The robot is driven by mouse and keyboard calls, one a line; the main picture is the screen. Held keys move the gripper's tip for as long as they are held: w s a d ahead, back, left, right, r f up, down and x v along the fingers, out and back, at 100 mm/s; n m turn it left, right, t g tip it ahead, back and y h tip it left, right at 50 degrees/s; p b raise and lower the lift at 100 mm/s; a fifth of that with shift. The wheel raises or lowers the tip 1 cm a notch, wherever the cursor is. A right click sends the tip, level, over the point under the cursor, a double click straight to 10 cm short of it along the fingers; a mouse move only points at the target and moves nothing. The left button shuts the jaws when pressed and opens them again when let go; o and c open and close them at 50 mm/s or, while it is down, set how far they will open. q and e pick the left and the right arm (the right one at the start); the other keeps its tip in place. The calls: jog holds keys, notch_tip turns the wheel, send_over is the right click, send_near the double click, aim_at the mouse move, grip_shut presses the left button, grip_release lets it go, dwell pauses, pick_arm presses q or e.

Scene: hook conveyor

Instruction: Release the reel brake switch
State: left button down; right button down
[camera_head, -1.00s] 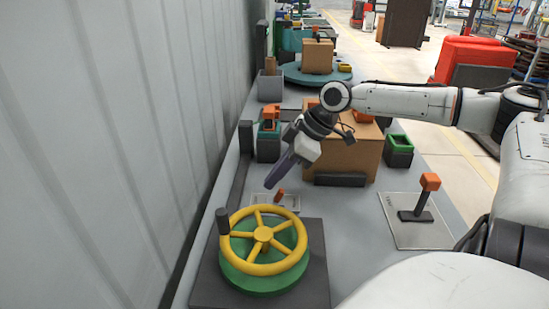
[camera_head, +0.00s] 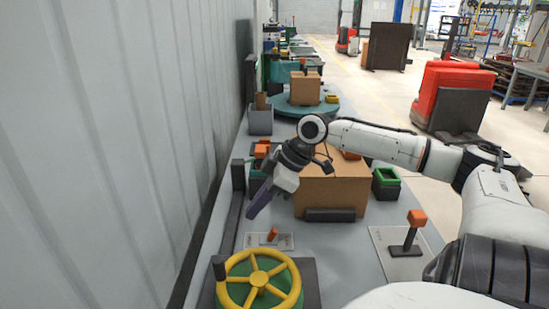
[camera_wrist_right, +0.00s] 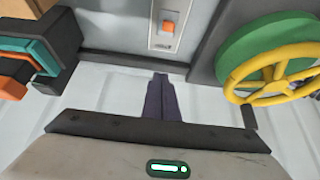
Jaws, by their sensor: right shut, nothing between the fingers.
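The small orange switch lever (camera_head: 272,235) stands on a pale plate (camera_head: 286,241) just beyond the yellow-and-green handwheel. In the right wrist view, the orange switch (camera_wrist_right: 169,27) is at top centre on its white plate. I cannot tell its exact position on or off. My right gripper (camera_head: 250,215) has dark fingers, is shut and empty, and hovers up and left of the switch, apart from it. In the wrist view its fingertips (camera_wrist_right: 160,77) point towards the switch with a gap between. My left gripper is not in view.
The yellow handwheel (camera_head: 278,264) is in front of the switch. A cardboard box (camera_head: 340,193) stands behind, and an orange-topped lever (camera_head: 416,219) is to the right. The corrugated wall (camera_head: 110,150) lies close on the left.

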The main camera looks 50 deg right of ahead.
jog(key=s+d+f+v, duration=0.1)
jog(key=v, duration=0.7)
jog(key=shift+s+r, duration=0.2)
jog(key=shift+r, duration=0.05)
dwell(0.4)
